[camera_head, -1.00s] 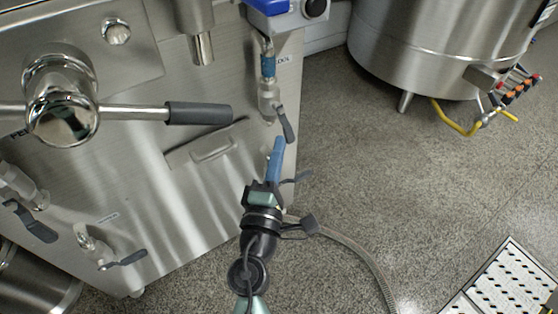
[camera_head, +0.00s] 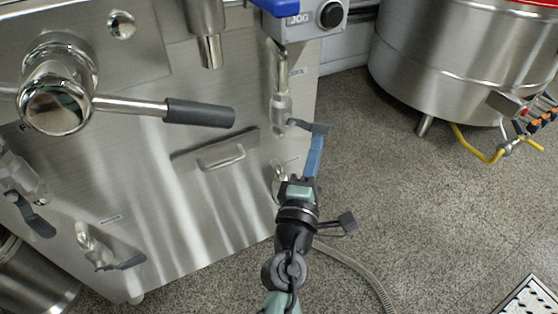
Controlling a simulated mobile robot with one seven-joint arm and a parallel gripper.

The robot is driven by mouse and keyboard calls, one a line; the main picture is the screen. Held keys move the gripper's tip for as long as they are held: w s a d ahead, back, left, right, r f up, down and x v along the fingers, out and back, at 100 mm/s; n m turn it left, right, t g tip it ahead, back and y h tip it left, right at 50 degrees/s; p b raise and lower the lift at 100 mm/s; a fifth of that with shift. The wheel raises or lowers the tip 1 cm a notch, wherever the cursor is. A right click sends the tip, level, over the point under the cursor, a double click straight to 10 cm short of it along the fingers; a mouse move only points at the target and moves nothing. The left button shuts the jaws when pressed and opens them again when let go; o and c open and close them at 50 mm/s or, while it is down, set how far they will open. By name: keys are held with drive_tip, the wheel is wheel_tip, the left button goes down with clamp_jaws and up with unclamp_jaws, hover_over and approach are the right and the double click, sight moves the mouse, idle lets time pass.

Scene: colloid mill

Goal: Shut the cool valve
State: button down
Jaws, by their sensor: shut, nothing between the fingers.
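The cool valve (camera_head: 281,108) sits on the right side of the steel machine front, below a vertical pipe and by a partly hidden label. Its grey lever (camera_head: 308,127) points to the right, roughly level and across the pipe. My gripper (camera_head: 317,142) is shut and empty. Its blue fingers point up, with the tips right at the lever's outer end. They seem to touch it from below, but I cannot tell for sure.
Another valve (camera_head: 279,178) is partly hidden behind my gripper, and its lever (camera_head: 347,221) sticks out right. A drawer-like handle (camera_head: 221,158) and a large bar handle (camera_head: 200,113) are to the left.

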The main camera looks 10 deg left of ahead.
sight(330, 129)
drive_tip(key=shift+w+d+r+n+t+b, duration=0.25)
drive_tip(key=shift+w+d+r+b, duration=0.1)
drive_tip(key=shift+d+r+b, duration=0.2)
drive_tip(key=shift+w+d+r+n+t+b, duration=0.15)
drive_tip(key=shift+w+d+r+n+b, duration=0.2)
drive_tip(key=shift+r, duration=0.3)
drive_tip(key=shift+d+r, duration=0.15)
idle(0.4)
drive_tip(key=s+d+f+b, duration=0.2)
drive_tip(key=s+f+b, duration=0.4)
drive_tip(key=f+b, duration=0.3)
wheel_tip(330, 129, down, 2)
drive_tip(key=shift+s+d, duration=0.4)
